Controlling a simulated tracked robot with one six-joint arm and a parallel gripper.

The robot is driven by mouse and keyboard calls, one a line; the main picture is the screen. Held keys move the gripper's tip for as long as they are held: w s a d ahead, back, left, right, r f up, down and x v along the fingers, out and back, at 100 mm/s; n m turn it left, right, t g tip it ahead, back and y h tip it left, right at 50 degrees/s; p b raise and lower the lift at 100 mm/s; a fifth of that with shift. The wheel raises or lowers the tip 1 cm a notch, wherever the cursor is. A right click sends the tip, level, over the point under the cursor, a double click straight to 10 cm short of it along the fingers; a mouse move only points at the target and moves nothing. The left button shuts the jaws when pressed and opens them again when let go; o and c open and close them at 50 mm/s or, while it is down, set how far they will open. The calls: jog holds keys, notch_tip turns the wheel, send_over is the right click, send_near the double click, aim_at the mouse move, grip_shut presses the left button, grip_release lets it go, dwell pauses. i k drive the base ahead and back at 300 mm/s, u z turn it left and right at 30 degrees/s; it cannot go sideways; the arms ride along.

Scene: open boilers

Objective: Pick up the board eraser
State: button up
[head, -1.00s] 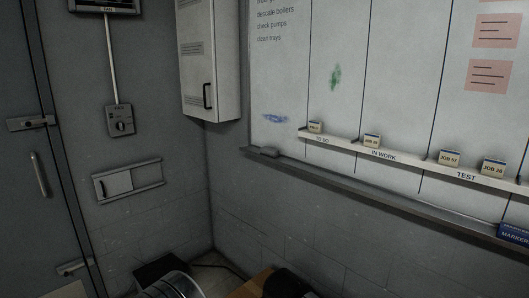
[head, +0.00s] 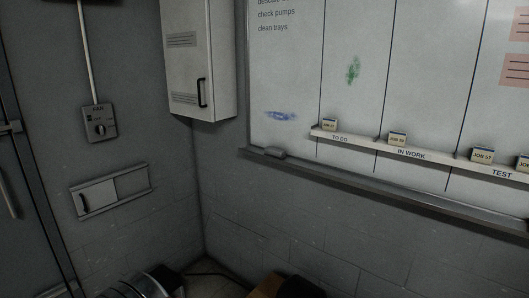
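The board eraser appears to be the small dark grey block (head: 274,153) at the left end of the ledge (head: 350,181) under the whiteboard (head: 290,75). It lies on the ledge, just right of the board's lower left corner. A blue smear (head: 281,116) is on the board above it, and a green smear (head: 353,70) is higher to the right. My gripper is not in view.
A grey wall cabinet (head: 199,60) hangs left of the board. Job cards stand on a narrow shelf (head: 350,138) across the board. At the bottom are a metal round object (head: 150,284) and a brown surface (head: 267,284) with something dark.

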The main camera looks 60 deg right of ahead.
aim_at(270, 151)
jog(key=i, duration=2.2)
jog(key=z, duration=3.05)
